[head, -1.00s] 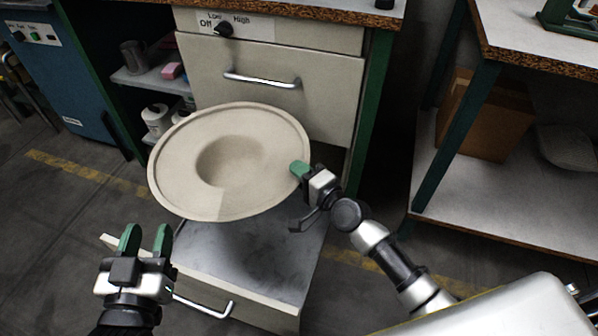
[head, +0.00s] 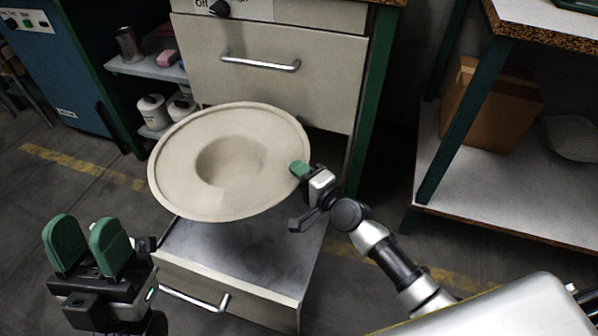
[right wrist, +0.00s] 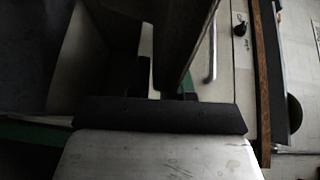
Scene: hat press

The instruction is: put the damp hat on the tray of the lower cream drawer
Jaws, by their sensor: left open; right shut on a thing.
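The damp hat (head: 270,180) is cream, with a wide round brim and a sunken crown. In the head view my right gripper (head: 301,170) is shut on the right edge of its brim and holds it tilted above the open lower drawer. The lower cream drawer (head: 225,290) is pulled out, and its grey metal tray (head: 265,245) is bare where I see it. The hat hides the tray's rear part. My left gripper (head: 82,248) is open and empty, left of the drawer. In the right wrist view the hat's brim (right wrist: 190,40) shows edge-on, dark and close.
The upper cream drawer (head: 300,90) is closed above. A green shelf unit (head: 150,70) with a metal cup and white jars stands at left. A workbench with a lower shelf (head: 480,185) holding a cardboard box (head: 490,105) stands at right.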

